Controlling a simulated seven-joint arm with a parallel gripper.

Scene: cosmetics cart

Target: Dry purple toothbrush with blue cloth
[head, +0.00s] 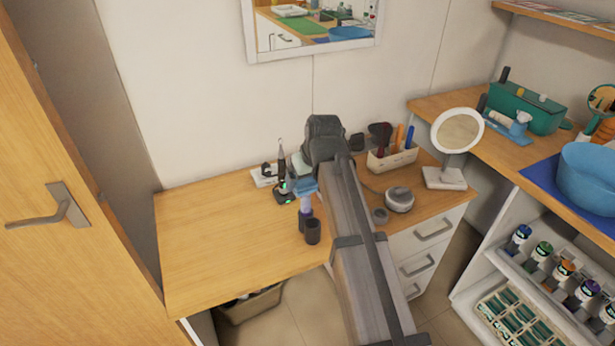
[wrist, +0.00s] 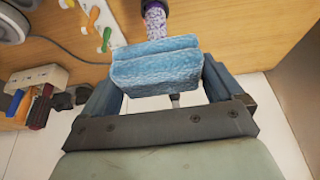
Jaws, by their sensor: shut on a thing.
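My gripper (wrist: 157,72) is shut on the folded blue cloth (wrist: 155,63), which fills the space between its fingers in the wrist view. In the head view my gripper (head: 302,185) is above the front of the desk, with the cloth largely hidden. The purple toothbrush (wrist: 156,18) shows as a speckled purple piece just beyond the cloth. A thin grey tip (wrist: 176,100) shows on the near side of the cloth. I cannot tell whether the cloth wraps around the toothbrush.
A dark cup (head: 312,232) stands beside the toothbrush. Small dark items with a green light (head: 283,190) stand behind it. A white holder (head: 392,158), a round grey device (head: 399,199) and a mirror (head: 457,134) are to the right. The desk's left side (head: 215,225) is clear.

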